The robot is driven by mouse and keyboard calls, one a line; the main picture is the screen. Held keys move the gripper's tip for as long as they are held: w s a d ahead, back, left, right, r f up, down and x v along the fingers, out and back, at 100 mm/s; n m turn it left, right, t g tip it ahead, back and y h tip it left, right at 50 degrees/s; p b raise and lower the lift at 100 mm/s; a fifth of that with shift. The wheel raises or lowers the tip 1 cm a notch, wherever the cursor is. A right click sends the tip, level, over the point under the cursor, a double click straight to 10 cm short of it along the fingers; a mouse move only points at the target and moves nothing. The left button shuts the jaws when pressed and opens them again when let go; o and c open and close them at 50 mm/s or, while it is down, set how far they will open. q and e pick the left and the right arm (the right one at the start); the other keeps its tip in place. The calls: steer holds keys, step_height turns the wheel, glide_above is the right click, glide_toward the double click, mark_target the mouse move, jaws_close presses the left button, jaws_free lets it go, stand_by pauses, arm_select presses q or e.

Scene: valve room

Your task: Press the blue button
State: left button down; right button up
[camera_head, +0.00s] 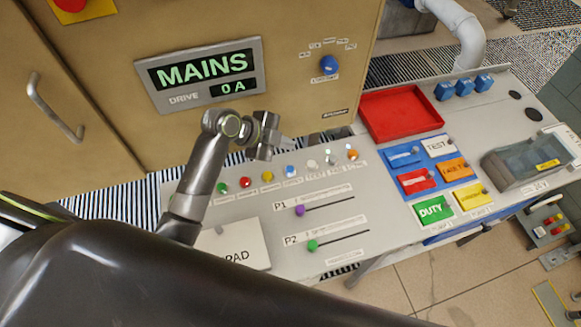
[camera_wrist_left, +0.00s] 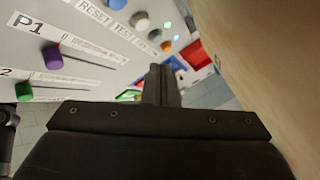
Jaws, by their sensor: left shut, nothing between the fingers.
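The blue button (camera_head: 290,171) sits in a row of coloured buttons on the grey sloping desk, between a yellow one and a white one. It also shows at the top edge of the left wrist view (camera_wrist_left: 117,4), partly cut off. My left gripper (camera_head: 303,143) is shut and empty above the back edge of the desk, behind the button row and apart from the blue button. Its closed fingers (camera_wrist_left: 161,84) show in the left wrist view, pointing past the orange end of the row. My right gripper is not in view.
A tan cabinet with a MAINS display (camera_head: 205,75) rises just behind the gripper. A red tray (camera_head: 402,113) and several coloured cards lie to the right. Purple (camera_head: 299,210) and green (camera_head: 312,245) sliders are in front of the buttons.

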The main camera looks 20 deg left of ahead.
arm_select(q)
steer(key=b, duration=0.4)
glide_above(286, 170)
step_height(286, 170, down, 7)
steer(key=shift+f, duration=0.1)
steer(key=shift+f+b, duration=0.55)
stand_by(1.3)
steer(key=shift+f+b, duration=0.35)
steer(key=shift+f, duration=0.05)
steer(key=shift+f+b, duration=0.45)
steer(key=shift+f, duration=0.05)
stand_by(0.5)
steer(key=shift+r, duration=0.1)
steer(key=shift+r+p, duration=0.75)
steer(key=shift+r, duration=0.05)
